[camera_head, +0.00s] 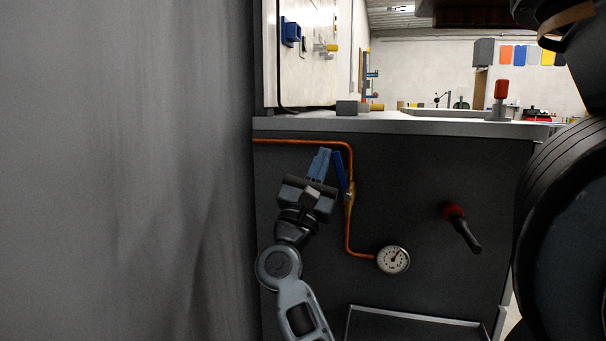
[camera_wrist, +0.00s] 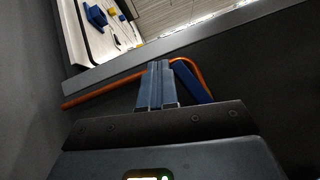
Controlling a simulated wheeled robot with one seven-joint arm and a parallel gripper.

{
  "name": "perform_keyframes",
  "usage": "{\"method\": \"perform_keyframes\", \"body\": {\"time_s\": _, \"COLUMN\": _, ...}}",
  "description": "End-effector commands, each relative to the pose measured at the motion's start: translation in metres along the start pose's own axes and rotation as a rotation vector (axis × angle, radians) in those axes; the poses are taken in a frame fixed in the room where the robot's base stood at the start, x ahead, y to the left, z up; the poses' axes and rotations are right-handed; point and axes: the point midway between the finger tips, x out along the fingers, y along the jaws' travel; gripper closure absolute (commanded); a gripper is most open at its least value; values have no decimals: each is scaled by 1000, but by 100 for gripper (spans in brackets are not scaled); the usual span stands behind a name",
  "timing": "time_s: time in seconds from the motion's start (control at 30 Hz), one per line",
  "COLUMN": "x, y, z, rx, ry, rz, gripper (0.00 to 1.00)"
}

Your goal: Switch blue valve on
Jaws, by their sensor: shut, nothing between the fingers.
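The blue valve handle (camera_head: 340,171) sits on a copper pipe on the dark cabinet front, at the middle of the head view. It points up and slightly left from the brass valve body (camera_head: 349,196). My gripper (camera_head: 320,164) is shut and empty just left of the handle, with its blue fingertips pointing up. In the wrist view the shut fingers (camera_wrist: 157,84) are at the centre, and the blue handle (camera_wrist: 193,83) lies just to their right. I cannot tell whether they touch.
The copper pipe (camera_head: 348,235) runs down to a round gauge (camera_head: 393,259). A black lever with a red collar (camera_head: 463,229) sticks out at right. The cabinet top (camera_head: 400,123) is above. A grey wall (camera_head: 125,170) fills the left side.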

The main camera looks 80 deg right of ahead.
Motion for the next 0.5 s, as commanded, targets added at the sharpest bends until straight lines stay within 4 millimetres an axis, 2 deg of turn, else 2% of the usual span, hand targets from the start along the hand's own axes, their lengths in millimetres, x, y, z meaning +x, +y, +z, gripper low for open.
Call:
{"method": "perform_keyframes", "body": {"time_s": 0.3, "x": -2, "y": 1, "z": -2, "rx": 7, "ry": 1, "rz": -7, "gripper": 100}}
{"method": "perform_keyframes", "body": {"time_s": 0.5, "x": -13, "y": 20, "z": -12, "rx": 11, "ry": 1, "rz": -7, "gripper": 100}}
